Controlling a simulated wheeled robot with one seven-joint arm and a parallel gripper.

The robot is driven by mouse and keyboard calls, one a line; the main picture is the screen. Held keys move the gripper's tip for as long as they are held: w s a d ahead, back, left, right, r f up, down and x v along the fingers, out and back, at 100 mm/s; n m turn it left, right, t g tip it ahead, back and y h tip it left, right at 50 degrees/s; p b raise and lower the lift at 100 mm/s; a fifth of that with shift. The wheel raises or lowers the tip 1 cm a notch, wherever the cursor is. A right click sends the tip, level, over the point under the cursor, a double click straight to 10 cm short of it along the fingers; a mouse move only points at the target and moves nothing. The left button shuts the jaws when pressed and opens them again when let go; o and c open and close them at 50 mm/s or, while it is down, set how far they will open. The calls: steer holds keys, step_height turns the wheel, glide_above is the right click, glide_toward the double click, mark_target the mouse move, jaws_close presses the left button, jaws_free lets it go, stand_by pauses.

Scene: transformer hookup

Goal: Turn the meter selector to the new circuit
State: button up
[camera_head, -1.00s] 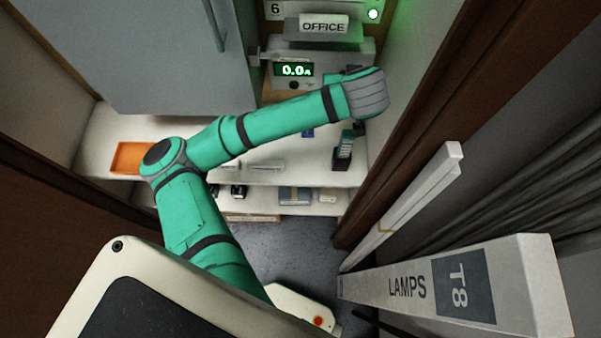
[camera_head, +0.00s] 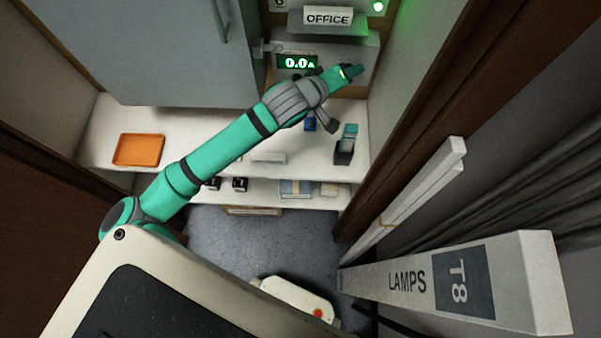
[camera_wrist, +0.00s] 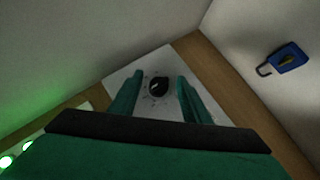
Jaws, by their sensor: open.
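A black round knob (camera_wrist: 158,86) with a pale pointer mark sits on a white plate (camera_wrist: 128,76) in the wrist view; it looks like the selector. My gripper (camera_wrist: 155,93) is open, with one finger to each side of the knob in the picture. I cannot tell how far the fingertips are from the plate. In the head view my gripper (camera_head: 352,72) is at the right end of the meter panel, and my arm hides part of the panel. The meter display (camera_head: 297,63) reads 0.0 A in green.
An OFFICE sign (camera_head: 328,17) is above the meter. A green lamp (camera_head: 377,6) glows at top right. A blue padlock (camera_wrist: 288,57) hangs on the right in the wrist view. An orange tray (camera_head: 138,150) and a handheld device (camera_head: 346,145) are on the shelf. A LAMPS box (camera_head: 405,284) juts in at right.

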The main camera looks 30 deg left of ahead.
steer(key=s+f+t, duration=0.2)
steer(key=s+f, duration=0.2)
steer(key=s, duration=0.5)
steer(key=s+f+t+h, duration=0.1)
steer(key=s+f, duration=0.3)
steer(key=s, duration=0.5)
steer(key=s+f+t, duration=0.2)
steer(key=s+f, duration=0.2)
steer(key=s, duration=0.5)
steer(key=shift+d+f+t, duration=0.15)
steer(key=shift+f+t, duration=0.15)
steer(key=shift+t, duration=0.1)
stand_by(0.7)
steer(key=shift+s, duration=0.15)
